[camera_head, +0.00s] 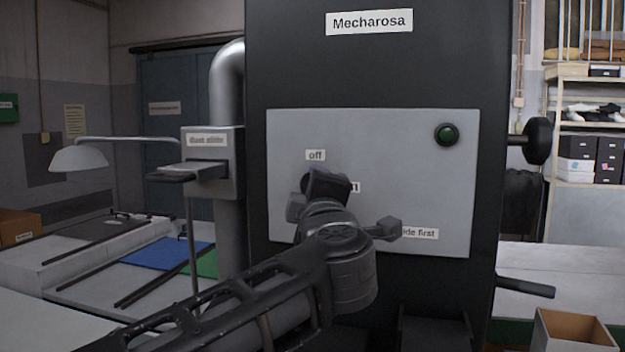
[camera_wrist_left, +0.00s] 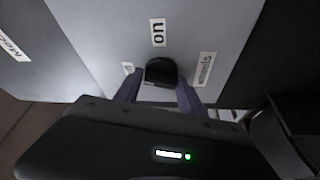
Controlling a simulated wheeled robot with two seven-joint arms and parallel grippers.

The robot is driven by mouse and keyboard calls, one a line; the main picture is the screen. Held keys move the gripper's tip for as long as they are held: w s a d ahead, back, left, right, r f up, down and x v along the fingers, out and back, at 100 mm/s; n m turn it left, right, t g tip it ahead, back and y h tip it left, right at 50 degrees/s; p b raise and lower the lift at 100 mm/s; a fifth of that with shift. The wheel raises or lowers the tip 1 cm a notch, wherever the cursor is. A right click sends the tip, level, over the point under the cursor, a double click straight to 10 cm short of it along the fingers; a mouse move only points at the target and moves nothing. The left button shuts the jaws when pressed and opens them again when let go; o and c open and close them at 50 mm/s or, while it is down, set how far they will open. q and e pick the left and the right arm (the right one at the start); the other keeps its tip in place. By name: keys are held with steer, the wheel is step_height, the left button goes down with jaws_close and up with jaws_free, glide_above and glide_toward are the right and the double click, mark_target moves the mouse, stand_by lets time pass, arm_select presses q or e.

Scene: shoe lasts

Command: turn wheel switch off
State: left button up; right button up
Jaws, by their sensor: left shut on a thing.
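The wheel switch (camera_wrist_left: 160,70) is a dark rounded knob on the light grey panel (camera_head: 430,150) of the black machine. In the left wrist view it sits between the two fingers of my left gripper (camera_wrist_left: 160,88), which is shut on it. In the head view my left gripper and arm cover the switch, so its exact angle is hidden. The "off" label (camera_head: 315,155) shows just above the gripper. The "on" label (camera_wrist_left: 157,32) is clear in the left wrist view and mostly covered in the head view. My right gripper is in neither view.
A grey handle (camera_head: 385,228) sticks out beside my left wrist. A black side knob (camera_head: 538,141) and a black lever (camera_head: 526,286) project to the right. A duct box (camera_head: 213,161) stands at left.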

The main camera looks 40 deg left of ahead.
arm_select(q)
steer(key=shift+n+g+h+p, duration=0.3)
steer(key=shift+n+g+p, duration=0.3)
steer(key=shift+n, duration=1)
steer(key=o, duration=1.3)
steer(key=shift+r, duration=0.1)
steer(key=b+v, duration=0.1)
steer(key=v, duration=0.7)
steer(key=shift+a+b, duration=0.1)
steer(key=shift+b, duration=0.25)
